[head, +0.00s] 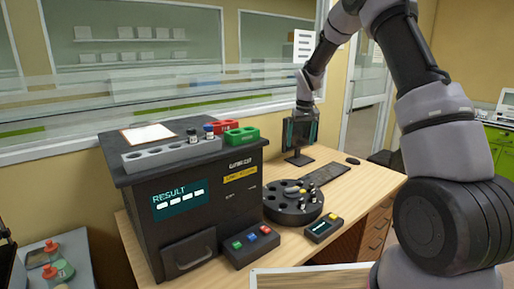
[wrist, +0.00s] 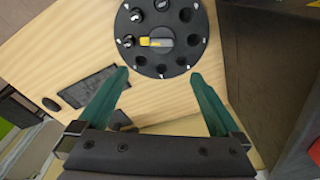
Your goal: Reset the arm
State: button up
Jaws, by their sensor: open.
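My gripper (head: 302,130) hangs fingers-down from my raised arm in the head view, above the back of the desk and in front of a dark monitor. In the wrist view my gripper (wrist: 159,76) has its two green fingers spread wide, with nothing between them. A round black carousel (wrist: 188,58) lies beyond the fingertips, apart from them. It has holes around its rim, a few small vials in some of them, and a grey and yellow piece at its centre. The carousel (head: 288,216) also shows in the head view, on the desk below my gripper.
A black analyser (head: 222,207) with a RESULT screen stands left on the wooden desk (head: 381,184). A grey rack (head: 172,154) and red and green blocks sit on top. A button box (head: 251,246), small display box (head: 322,228), keyboard (head: 326,173) and mouse (head: 353,160) lie around the carousel.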

jog(key=s+d+r+m+t, duration=0.3)
jog(key=s+r, duration=1.4)
jog(key=r, duration=0.4)
jog(key=s+r+m+t, duration=0.1)
jog(key=s, duration=0.9)
jog(key=s+d+r+m+t+y, duration=0.1)
jog(key=s+r+t, duration=0.1)
jog(key=s, duration=0.8)
jog(key=shift+s+d+m+y, duration=0.15)
jog(key=shift+d+m+y, duration=0.15)
jog(key=shift+m, duration=0.1)
